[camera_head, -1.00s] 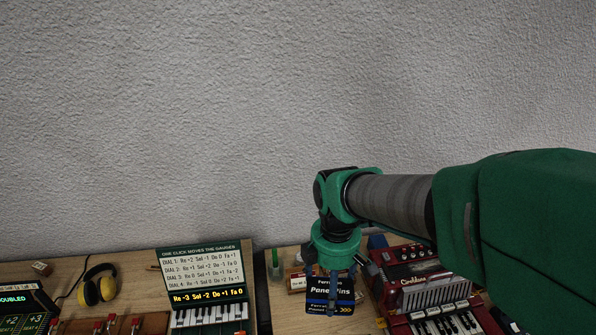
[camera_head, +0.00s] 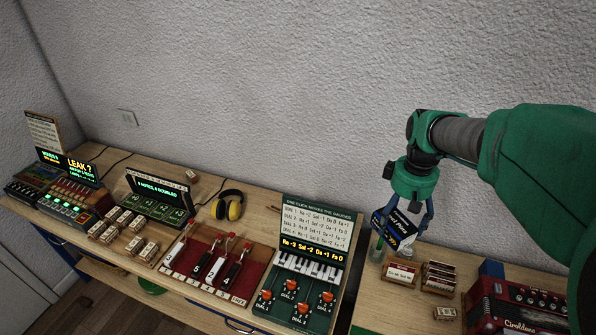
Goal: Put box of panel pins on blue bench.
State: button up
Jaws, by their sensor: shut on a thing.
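The box of panel pins (camera_head: 399,231) is dark blue with white lettering and hangs tilted in my gripper (camera_head: 402,219). My gripper is shut on it, above the back of the right-hand wooden bench. The fingers hide part of the box. The long wooden bench (camera_head: 258,219) on the left has blue showing along its front and seems to be the blue bench. Its top is crowded with gauges and boards. The box is to the right of this bench, past the gap between the two benches.
On the right-hand bench, small labelled boxes (camera_head: 438,277) and a red accordion (camera_head: 518,308) sit below and right of my gripper. A green dial board with piano keys (camera_head: 305,270) fills the left bench's right end. Yellow headphones (camera_head: 228,205) lie beside some bare wood.

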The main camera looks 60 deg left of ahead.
jog(key=s+a+f+m+p, duration=0.25)
jog(key=a+m, duration=0.25)
jog(key=a, duration=0.9)
jog(key=s+a+f+m+p, duration=0.1)
jog(key=a+f+m+p, duration=0.2)
jog(key=a, duration=1.1)
notch_tip(320, 180, down, 17)
jog(key=m, duration=0.1)
jog(key=shift+d+r, duration=0.2)
jog(key=shift+f, duration=0.15)
jog(key=shift+f, duration=2.75)
jog(key=shift+f+p, duration=0.3)
jog(key=shift+f, duration=1.8)
jog(key=shift+f, duration=0.2)
